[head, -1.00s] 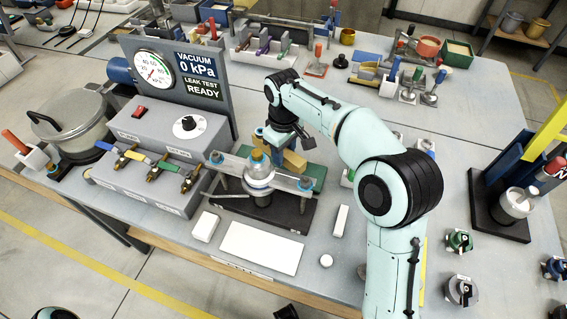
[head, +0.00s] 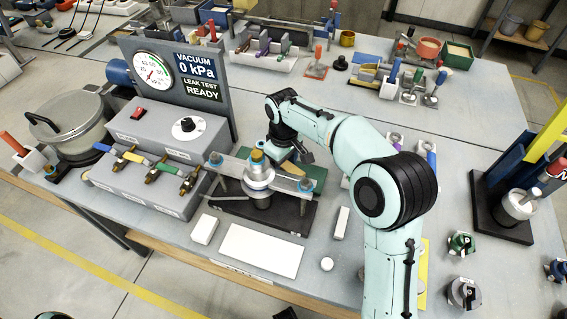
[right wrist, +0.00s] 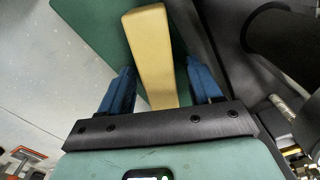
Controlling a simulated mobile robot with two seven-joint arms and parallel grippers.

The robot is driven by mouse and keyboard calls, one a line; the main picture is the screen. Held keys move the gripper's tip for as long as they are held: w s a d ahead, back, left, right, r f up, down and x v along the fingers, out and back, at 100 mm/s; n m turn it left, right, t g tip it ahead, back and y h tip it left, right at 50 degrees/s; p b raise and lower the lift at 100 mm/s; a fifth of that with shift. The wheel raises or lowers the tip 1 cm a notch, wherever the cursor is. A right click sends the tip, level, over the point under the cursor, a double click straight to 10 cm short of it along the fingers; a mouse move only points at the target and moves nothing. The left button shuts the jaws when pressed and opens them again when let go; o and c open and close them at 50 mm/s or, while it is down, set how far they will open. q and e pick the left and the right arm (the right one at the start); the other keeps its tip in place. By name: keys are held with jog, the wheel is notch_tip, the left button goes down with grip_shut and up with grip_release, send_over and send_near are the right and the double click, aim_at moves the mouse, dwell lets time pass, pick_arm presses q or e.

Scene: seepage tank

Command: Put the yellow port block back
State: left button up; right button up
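The yellow block (right wrist: 150,50) lies on a green plate (right wrist: 203,45) in the right wrist view. In the head view the block (head: 287,169) shows just behind the clamp fixture, partly covered by my right gripper (head: 284,152). My right gripper (right wrist: 160,72) has its two blue fingers apart, one on each side of the block. Gaps show between the block and both fingers, so it is not gripped.
The clamp fixture (head: 285,181) with a glass and brass centre stands right in front of the block. The grey valve box (head: 165,150) is to its left. White blocks (head: 262,249) lie in front.

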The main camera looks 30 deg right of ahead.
notch_tip(320, 180, up, 12)
jog(key=p, duration=0.2)
jog(key=shift+r+p, duration=0.2)
jog(key=shift+p, duration=0.15)
dwell(0.4)
